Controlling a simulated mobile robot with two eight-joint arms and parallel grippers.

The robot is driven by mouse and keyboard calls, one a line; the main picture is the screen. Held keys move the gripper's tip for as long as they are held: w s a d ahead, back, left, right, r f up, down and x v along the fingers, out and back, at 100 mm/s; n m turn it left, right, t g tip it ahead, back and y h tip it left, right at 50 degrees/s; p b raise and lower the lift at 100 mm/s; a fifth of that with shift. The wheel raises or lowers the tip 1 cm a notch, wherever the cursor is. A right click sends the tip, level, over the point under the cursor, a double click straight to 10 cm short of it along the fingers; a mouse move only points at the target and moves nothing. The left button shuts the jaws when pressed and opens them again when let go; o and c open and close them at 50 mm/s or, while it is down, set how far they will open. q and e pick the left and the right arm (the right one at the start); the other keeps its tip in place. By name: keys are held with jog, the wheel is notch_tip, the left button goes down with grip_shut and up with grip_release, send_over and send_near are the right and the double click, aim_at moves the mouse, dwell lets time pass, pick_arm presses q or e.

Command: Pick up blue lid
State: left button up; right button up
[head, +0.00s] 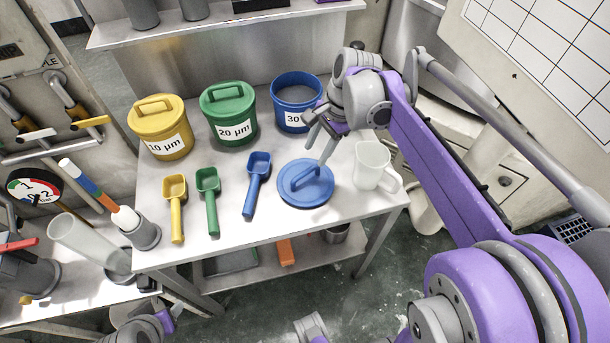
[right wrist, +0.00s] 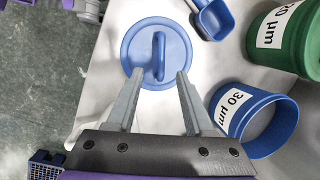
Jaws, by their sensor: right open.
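The blue lid (head: 313,196) is a round disc with a raised arched handle. It lies flat on the metal table, in front of the blue tub and left of a clear pitcher. In the right wrist view the lid (right wrist: 135,55) lies just beyond the fingertips, with its handle lined up with the gap between them. My right gripper (head: 322,150) is open and empty, above and behind the lid. It also shows open in the right wrist view (right wrist: 160,74).
The open blue tub (head: 297,121) stands behind the lid. Lidded green (head: 230,137) and yellow (head: 165,149) tubs stand to its left. Blue (head: 256,182), green (head: 210,198) and yellow (head: 177,206) scoops lie left of the lid. The pitcher (head: 371,165) stands close on the right.

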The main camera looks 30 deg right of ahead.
aim_at(306, 172)
jog(key=x, duration=0.5)
jog(key=shift+a+b, duration=0.1)
jog(key=shift+b, duration=0.2)
jog(key=x, duration=0.5)
jog(key=shift+w+d+f, duration=0.2)
jog(key=shift+d+f, duration=0.05)
jog(key=shift+f, duration=0.1)
grip_shut()
